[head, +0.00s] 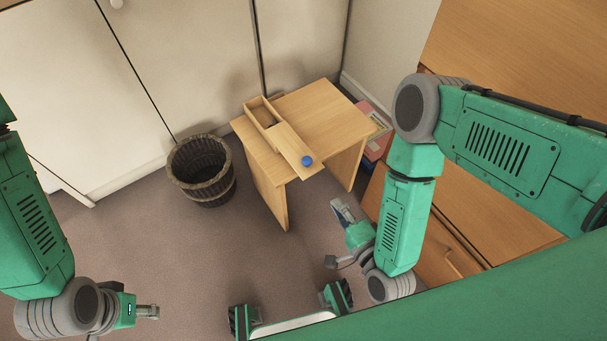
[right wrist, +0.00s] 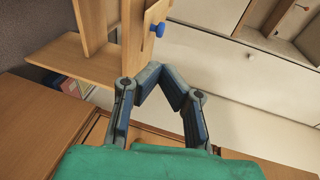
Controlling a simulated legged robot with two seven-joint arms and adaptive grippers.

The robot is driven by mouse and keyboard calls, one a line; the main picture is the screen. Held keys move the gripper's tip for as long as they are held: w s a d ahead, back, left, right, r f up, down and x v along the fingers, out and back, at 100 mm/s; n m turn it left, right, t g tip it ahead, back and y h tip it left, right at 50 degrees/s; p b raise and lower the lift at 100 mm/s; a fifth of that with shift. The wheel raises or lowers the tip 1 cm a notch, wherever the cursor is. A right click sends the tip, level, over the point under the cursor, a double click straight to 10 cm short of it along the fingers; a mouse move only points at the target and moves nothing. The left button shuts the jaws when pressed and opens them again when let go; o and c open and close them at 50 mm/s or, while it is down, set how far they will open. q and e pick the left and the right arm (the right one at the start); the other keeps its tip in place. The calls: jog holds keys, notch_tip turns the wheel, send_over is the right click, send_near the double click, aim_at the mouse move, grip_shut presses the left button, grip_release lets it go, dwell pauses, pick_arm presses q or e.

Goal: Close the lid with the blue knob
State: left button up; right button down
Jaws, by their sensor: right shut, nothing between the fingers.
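A long narrow wooden box (head: 262,111) lies on a small wooden table (head: 322,106). Its far-left end is open, showing the hollow inside. The flat wooden lid (head: 289,143) covers the nearer part and reaches past the table's front edge. The blue knob (head: 307,160) sits at the lid's near end; it also shows in the right wrist view (right wrist: 158,29). My right gripper (head: 338,208) is shut and empty, in front of the table and apart from the knob; its fingertips show in the wrist view (right wrist: 163,70). My left gripper (head: 149,312) is at the lower left, far from the box; its fingers are unclear.
Pale cabinets (head: 190,60) are behind. Red and pale items (head: 378,135) lie right of the table. A wooden desk with drawers (head: 480,205) fills the right. Floor before the table is clear.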

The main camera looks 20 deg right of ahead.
jog(key=b, duration=1.1)
send_near(309, 164)
jog(key=x, duration=0.7)
jog(key=shift+w+f, duration=0.15)
jog(key=shift+f, duration=0.05)
jog(key=shift+w+a, duration=0.15)
jog(key=shift+w, duration=0.2)
